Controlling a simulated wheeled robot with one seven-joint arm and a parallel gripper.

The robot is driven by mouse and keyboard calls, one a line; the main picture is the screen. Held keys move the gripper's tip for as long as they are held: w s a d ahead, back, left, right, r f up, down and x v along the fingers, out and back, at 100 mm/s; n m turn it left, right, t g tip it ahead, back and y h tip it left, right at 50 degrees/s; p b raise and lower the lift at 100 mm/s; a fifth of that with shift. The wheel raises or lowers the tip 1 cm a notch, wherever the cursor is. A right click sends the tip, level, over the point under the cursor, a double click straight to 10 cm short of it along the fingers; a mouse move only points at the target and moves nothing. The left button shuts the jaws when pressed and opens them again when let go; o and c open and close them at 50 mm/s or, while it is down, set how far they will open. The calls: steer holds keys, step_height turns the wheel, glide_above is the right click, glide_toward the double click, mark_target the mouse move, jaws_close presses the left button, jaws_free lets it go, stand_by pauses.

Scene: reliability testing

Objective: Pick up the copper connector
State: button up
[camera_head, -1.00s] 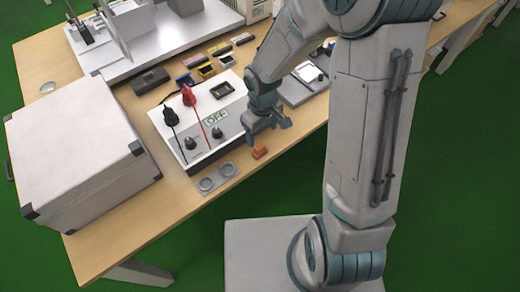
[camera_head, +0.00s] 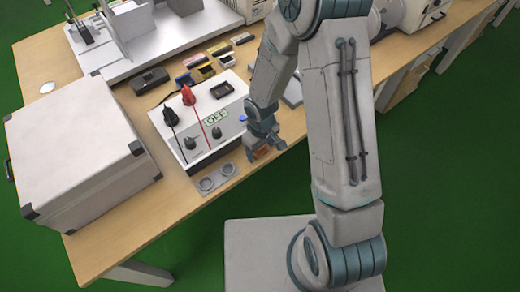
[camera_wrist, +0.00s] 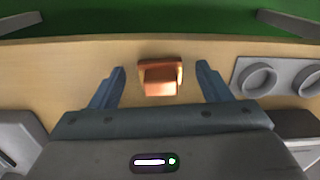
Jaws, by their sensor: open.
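The copper connector (camera_wrist: 160,79) is a small orange-brown block on the wooden table near its edge, in the middle of the wrist view. My gripper (camera_wrist: 161,85) is open, with one blue-grey finger on each side of the connector and a gap on both sides. In the head view the connector (camera_head: 262,153) shows only partly beneath my gripper (camera_head: 266,150), whose fingers cover some of it. I cannot tell the exact height of the fingertips above the table.
A grey plate with two round recesses (camera_head: 216,178) lies left of the connector. A white control box with an OFF label (camera_head: 216,116) stands behind it, with red and black plugs. A large white case (camera_head: 75,150) fills the table's left end. The table edge (camera_wrist: 100,39) is close.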

steer(key=c, duration=1.1)
steer(key=shift+r, duration=0.1)
